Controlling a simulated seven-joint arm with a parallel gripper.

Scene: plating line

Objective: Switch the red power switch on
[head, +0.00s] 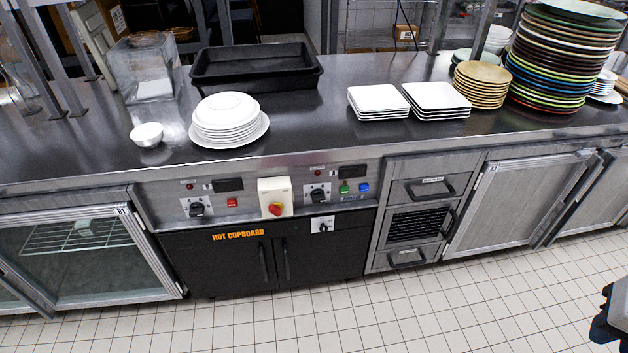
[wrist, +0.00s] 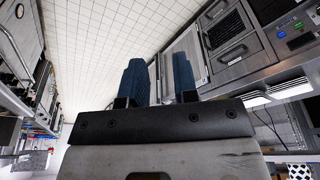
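The hot cupboard's control panel (head: 220,190) runs along the counter front in the head view. It carries a small red switch (head: 232,202) on the left and a larger red rotary knob (head: 275,210) on a cream box (head: 274,190). I cannot tell the on or off position of either. My gripper (wrist: 160,80) shows in the wrist view with two blue fingers apart and nothing between them. It is away from the panel. A green switch (wrist: 281,34) and a blue switch (wrist: 298,26) show at that view's upper right; the red ones are not clearly seen there.
Black dials (head: 196,209) sit beside the switches. Above, the counter holds stacked white plates (head: 228,118), a black tray (head: 255,68), square plates (head: 378,101) and a tall plate stack (head: 555,60). The tiled floor (head: 480,300) in front is clear.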

